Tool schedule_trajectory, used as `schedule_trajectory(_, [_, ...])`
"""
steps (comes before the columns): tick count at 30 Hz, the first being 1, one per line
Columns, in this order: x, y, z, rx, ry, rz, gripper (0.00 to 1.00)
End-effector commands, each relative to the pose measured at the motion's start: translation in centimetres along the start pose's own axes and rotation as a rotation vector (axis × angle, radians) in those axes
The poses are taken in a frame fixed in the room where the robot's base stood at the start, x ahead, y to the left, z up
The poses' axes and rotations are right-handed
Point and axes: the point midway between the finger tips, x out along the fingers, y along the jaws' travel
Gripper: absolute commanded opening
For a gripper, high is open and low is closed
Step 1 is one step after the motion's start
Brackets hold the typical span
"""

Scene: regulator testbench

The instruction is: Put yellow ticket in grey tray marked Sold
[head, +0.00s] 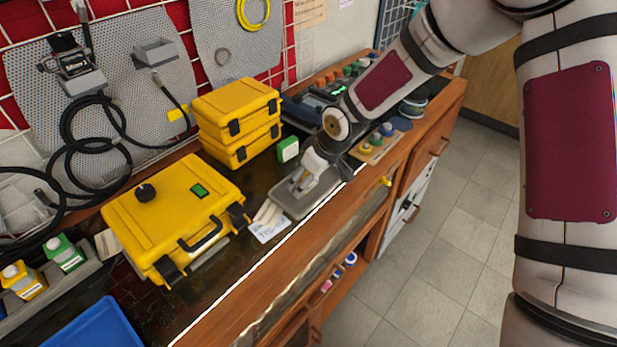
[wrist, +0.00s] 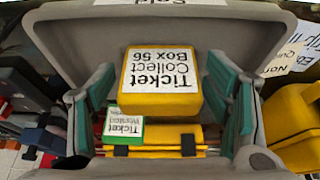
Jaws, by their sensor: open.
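The grey tray (head: 290,209) lies on the dark bench top near its front edge. It fills the upper part of the wrist view (wrist: 70,40), with its white "Sold" label (wrist: 150,2) cut off at the top. The yellow ticket (wrist: 162,85), a block with a white face reading "Ticket Collect Box 56", shows against the tray between my fingers. My gripper (head: 303,178) reaches down over the tray. Its teal-padded fingers (wrist: 165,78) are open, with gaps visible on both sides of the ticket. In the head view the gripper mostly hides the ticket.
A green ticket (head: 288,149) stands behind the tray beside stacked yellow cases (head: 238,105). A large yellow case (head: 170,220) is left of the tray, with white paper labels (head: 268,222) between. Colored-cap bottles (head: 378,140) stand to the right. The floor in front is clear.

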Motion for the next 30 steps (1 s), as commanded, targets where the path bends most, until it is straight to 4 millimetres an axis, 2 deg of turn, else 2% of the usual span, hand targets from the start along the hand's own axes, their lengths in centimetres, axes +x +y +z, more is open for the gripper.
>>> schedule_trajectory(5, [-1.0,0.1,-0.1,0.002,0.001,0.002,0.71])
schedule_trajectory(8, [-2.6,0.1,-0.1,0.003,0.002,0.003,0.71])
schedule_trajectory(15, [-7.7,0.1,-0.1,0.003,0.002,0.004,0.71])
schedule_trajectory(21, [-10.9,0.1,-0.1,0.002,0.001,0.002,0.71])
schedule_trajectory(25, [-11.9,0.0,-0.1,0.001,0.0,0.001,0.71])
schedule_trajectory(30, [-12.3,0.0,-0.1,0.0,0.0,0.0,0.71])
